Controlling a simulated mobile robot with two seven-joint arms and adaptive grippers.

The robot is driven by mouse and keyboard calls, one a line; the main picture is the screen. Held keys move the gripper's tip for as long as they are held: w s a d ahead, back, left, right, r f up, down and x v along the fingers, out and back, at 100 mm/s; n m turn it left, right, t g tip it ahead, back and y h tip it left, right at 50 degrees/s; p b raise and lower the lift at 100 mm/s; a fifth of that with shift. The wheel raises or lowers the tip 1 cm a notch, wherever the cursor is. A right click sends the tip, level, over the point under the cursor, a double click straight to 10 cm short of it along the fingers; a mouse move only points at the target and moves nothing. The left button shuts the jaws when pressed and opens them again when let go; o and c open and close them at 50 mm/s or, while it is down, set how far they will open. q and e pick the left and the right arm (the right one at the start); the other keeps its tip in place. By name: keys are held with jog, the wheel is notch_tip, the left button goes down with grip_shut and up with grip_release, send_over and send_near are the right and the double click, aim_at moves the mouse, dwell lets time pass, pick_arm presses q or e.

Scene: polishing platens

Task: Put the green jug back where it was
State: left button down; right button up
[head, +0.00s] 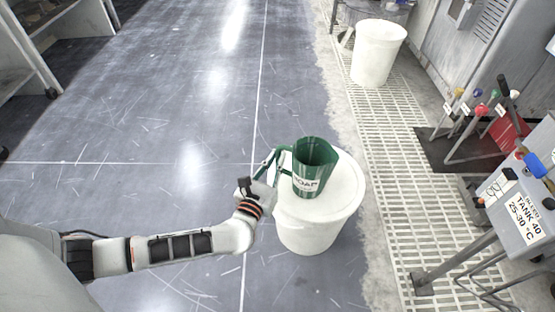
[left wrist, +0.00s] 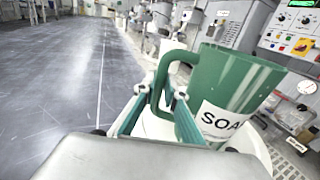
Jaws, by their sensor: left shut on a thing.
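The green jug (head: 316,160) has a white label with dark letters. In the head view it appears upright over the lid of a white drum (head: 335,207); I cannot tell whether it touches the lid. My left gripper (head: 268,176) comes in from the left and is shut on the jug's handle. In the left wrist view the jug (left wrist: 236,88) fills the right side, and the fingers (left wrist: 160,98) are at its handle. The drum's white top shows partly below the jug there. My right gripper is not in view.
Another white drum (head: 377,55) stands farther back on the floor grating (head: 405,190). A grey control box (head: 515,210) with a tank label stands at the right, beside valves with coloured handles (head: 480,110). The grey floor (head: 180,120) at the left is clear.

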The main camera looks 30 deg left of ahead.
pick_arm(q)
jog(key=c, duration=2.5)
grip_release()
jog(key=shift+f, duration=0.1)
jog(key=o, duration=0.4)
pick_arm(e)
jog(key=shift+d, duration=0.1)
pick_arm(q)
jog(key=shift+r, duration=0.25)
jog(key=p+v, duration=0.2)
jog(key=v, duration=1)
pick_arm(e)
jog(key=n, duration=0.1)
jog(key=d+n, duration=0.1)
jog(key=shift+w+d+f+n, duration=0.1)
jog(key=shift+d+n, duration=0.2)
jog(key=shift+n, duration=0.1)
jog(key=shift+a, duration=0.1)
